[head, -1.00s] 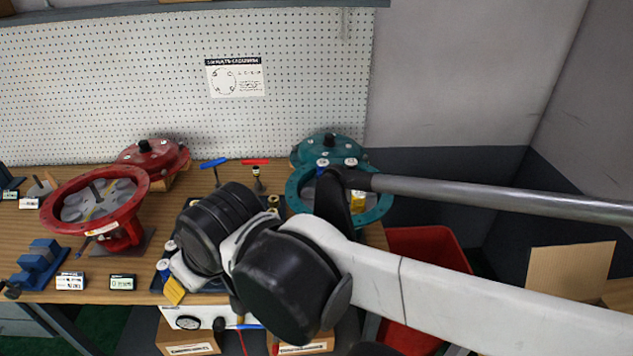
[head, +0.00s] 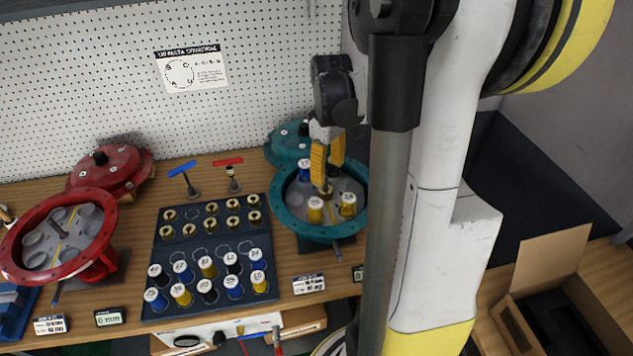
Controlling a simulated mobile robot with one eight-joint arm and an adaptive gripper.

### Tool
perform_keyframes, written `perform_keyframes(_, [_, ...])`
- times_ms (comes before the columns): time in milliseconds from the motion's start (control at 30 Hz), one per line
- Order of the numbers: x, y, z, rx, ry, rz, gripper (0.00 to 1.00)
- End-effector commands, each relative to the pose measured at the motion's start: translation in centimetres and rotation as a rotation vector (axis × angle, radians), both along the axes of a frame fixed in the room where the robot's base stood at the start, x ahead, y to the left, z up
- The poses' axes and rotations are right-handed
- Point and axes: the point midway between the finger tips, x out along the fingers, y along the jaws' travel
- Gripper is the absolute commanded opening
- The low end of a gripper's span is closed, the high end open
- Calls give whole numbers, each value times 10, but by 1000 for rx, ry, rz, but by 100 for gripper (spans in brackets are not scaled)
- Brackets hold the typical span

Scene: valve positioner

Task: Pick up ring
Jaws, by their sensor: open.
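Several small brass rings (head: 233,221) sit in the back rows of a dark blue tray (head: 155,262) on the bench. My gripper (head: 326,180), with yellow fingers, is open and points down over the open teal housing (head: 290,222). A small brass ring-like piece (head: 326,191) shows right at the fingertips inside the housing. Whether the fingers touch it I cannot tell. The gripper partly hides the housing's back.
A red housing (head: 103,268) stands at the left, and a teal cover (head: 283,140) lies behind. Two T-handled tools (head: 229,170) stand behind the tray. My arm hides the bench's right end.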

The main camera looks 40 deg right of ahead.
Motion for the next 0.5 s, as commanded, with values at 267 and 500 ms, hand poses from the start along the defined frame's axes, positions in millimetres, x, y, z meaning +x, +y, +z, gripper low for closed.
perform_keyframes(267, [0,1,-30,-1,-1,0,59])
perform_keyframes(500, [-1,3,-68,-1,-1,0,59])
